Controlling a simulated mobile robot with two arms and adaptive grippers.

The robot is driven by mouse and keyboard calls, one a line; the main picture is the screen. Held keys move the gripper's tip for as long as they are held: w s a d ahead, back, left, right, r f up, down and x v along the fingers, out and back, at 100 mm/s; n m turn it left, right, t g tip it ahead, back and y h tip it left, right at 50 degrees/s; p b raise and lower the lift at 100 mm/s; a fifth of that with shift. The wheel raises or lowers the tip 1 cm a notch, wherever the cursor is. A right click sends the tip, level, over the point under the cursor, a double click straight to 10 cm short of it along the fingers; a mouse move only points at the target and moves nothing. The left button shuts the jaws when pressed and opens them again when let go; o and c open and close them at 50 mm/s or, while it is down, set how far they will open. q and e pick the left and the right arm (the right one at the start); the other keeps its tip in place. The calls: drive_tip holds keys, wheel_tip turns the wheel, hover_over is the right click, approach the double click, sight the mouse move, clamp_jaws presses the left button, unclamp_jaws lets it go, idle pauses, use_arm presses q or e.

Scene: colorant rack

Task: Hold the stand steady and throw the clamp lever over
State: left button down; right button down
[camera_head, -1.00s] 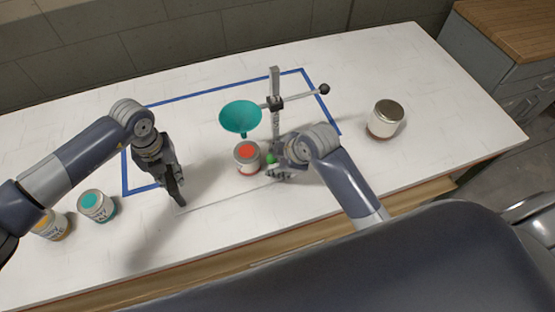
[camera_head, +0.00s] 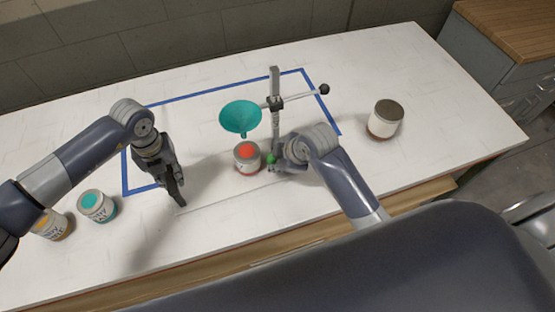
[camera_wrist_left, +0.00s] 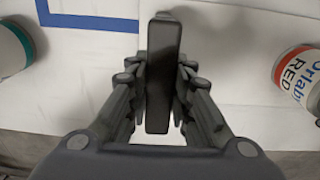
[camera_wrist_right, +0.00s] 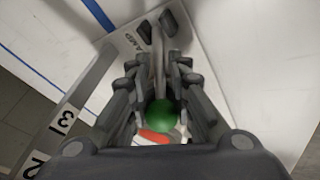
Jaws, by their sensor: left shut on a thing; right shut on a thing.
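The stand has an upright metal post (camera_head: 275,120) on a thin white base plate. A teal funnel (camera_head: 240,117) sits on its cross rod. The clamp lever shows as a green ball knob (camera_wrist_right: 160,114) on a grey stem in the right wrist view; the knob also shows in the head view (camera_head: 270,159). My right gripper (camera_wrist_right: 157,72) is shut on the lever, beside the post. My left gripper (camera_head: 177,190) is shut on a dark grey upright bar (camera_wrist_left: 162,70), at the left end of the base plate. Where the bar joins the plate is hidden.
A red-lidded can (camera_head: 247,158) stands below the funnel, between my grippers. A teal-lidded can (camera_head: 96,206) and a yellow-lidded can (camera_head: 50,226) stand at the left. Blue tape (camera_head: 220,91) outlines the area.

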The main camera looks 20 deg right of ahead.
drive_tip(key=shift+d, duration=0.2)
drive_tip(key=d+y, duration=0.1)
drive_tip(key=y, duration=0.1)
drive_tip(key=d+m+y, duration=0.1)
drive_tip(key=d+y, duration=0.1)
drive_tip(key=y, duration=0.1)
drive_tip(key=shift+r+m+y, duration=0.3)
drive_tip(key=shift+r, duration=0.05)
drive_tip(key=d+y, duration=0.1)
drive_tip(key=m+y, duration=0.1)
drive_tip(key=y, duration=0.1)
drive_tip(key=shift+w+d+t, duration=0.15)
drive_tip(key=shift+d+t, duration=0.2)
drive_tip(key=shift+t, duration=0.05)
drive_tip(key=shift+d+f+m+y, duration=0.2)
drive_tip(key=shift+d+m+y, duration=0.25)
drive_tip(key=shift+y, duration=0.65)
drive_tip(key=shift+d+f, duration=0.1)
drive_tip(key=c, duration=1.3)
unclamp_jaws()
drive_tip(key=shift+a, duration=0.2)
